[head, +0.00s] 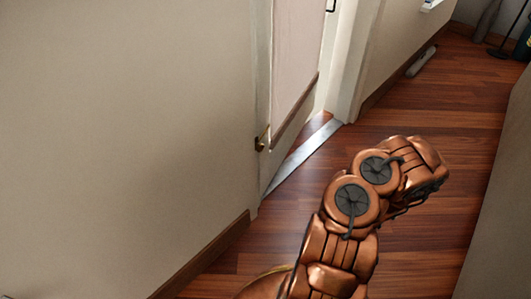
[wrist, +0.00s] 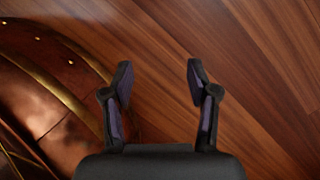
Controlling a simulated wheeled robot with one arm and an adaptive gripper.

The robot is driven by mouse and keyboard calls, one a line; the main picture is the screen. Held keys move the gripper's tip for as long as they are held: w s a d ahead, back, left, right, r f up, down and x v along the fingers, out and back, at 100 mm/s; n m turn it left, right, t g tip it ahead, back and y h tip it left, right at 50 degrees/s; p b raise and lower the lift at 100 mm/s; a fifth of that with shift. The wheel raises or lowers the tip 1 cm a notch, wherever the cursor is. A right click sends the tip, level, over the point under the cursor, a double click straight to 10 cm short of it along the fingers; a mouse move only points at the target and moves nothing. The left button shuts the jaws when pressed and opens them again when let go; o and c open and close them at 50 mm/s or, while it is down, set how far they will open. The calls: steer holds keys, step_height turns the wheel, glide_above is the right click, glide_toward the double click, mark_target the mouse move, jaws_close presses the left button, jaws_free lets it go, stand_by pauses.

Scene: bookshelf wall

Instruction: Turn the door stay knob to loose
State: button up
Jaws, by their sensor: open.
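A small brass knob or handle (head: 261,141) sits low on the edge of the white door (head: 290,70) in the head view. It is too small there to tell whether it is the door stay knob or how it is turned. My gripper (wrist: 160,82) is open and empty in the wrist view, with its two dark fingers apart above the wooden floor. In the head view my copper arm reaches up and right of the door, and the fingers are hidden behind its end. The knob does not show in the wrist view.
A metal threshold strip (head: 300,155) crosses the doorway. A beige wall (head: 120,130) stands at left and another wall (head: 505,200) at right. Wooden floor (head: 455,110) between them is mostly clear. A grey roll-like object (head: 421,61) lies by the far baseboard.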

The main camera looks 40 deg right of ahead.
steer(key=w+d+r+n+t+h+b, duration=0.1)
steer(key=w+d+r+n+t+h, duration=0.15)
steer(key=w+d, duration=0.45)
steer(key=w+d+r+n+t+h, duration=0.2)
steer(key=w+d+n+h, duration=0.2)
steer(key=d, duration=0.5)
steer(key=w+a+r+n+t, duration=0.2)
steer(key=w+r+n+t, duration=0.2)
steer(key=w+r+t, duration=0.5)
steer(key=n+t+y+b, duration=0.25)
steer(key=n+y, duration=0.65)
steer(key=y, duration=0.5)
glide_toward(262, 149)
steer(key=shift+m, duration=0.25)
steer(key=shift+b+x, duration=1.05)
steer(key=shift+x, duration=3.2)
steer(key=shift+r, duration=0.1)
jaws_close()
